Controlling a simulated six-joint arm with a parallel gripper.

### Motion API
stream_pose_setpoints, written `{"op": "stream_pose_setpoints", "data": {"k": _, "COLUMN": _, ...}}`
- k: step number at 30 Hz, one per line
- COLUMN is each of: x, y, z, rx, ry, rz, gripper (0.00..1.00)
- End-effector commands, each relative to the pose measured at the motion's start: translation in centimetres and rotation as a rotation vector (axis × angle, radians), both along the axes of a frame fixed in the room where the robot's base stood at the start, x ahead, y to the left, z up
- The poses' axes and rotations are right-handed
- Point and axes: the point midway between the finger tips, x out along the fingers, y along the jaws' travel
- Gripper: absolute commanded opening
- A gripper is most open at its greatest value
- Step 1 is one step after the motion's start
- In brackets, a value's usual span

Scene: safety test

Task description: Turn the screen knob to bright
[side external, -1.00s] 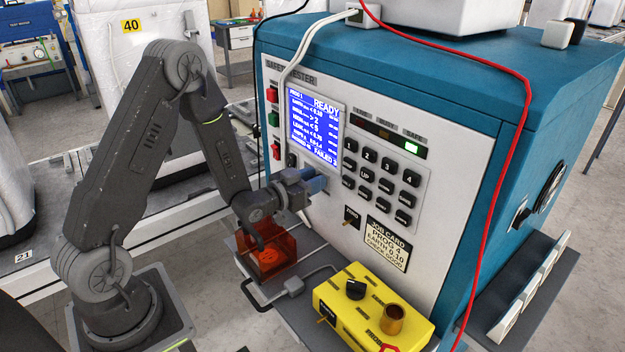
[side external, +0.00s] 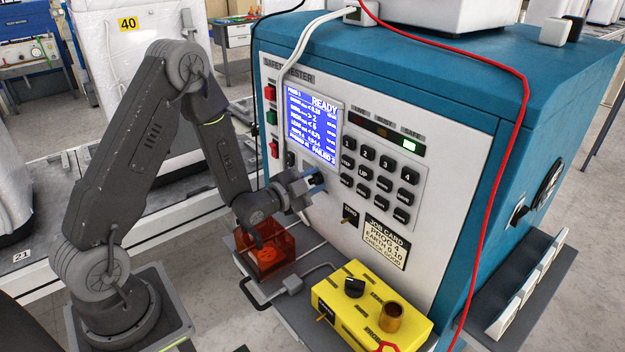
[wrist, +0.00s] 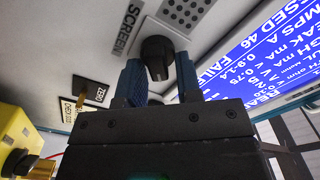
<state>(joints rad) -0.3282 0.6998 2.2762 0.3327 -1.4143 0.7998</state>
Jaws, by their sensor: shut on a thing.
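The dark round screen knob (wrist: 157,48) sits on the tester's white panel beside the printed word SCREEN in the wrist view. My gripper (wrist: 159,68) has its two blue fingers on either side of the knob and is shut on it. In the side view my gripper (side external: 318,180) is at the panel just below the screen, and the knob is hidden there. The screen (side external: 313,130) is lit blue with white text reading READY at the top. I cannot see a pointer mark on the knob.
A keypad (side external: 380,178) lies right of my gripper, with a ZERO switch (side external: 350,215) below. An orange see-through box (side external: 264,255) stands under my wrist. A yellow box (side external: 370,315) with a black knob is in front. A red lead (side external: 490,200) hangs at the right.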

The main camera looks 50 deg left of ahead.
Motion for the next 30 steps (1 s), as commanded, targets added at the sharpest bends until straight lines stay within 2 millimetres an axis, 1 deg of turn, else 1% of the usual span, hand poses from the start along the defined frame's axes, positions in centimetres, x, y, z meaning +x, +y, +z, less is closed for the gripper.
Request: {"op": "stream_pose_setpoints", "data": {"k": 30, "x": 0.0, "y": -0.3, "z": -1.1, "rx": 0.964, "ry": 0.0, "rz": 0.0, "gripper": 0.09}}
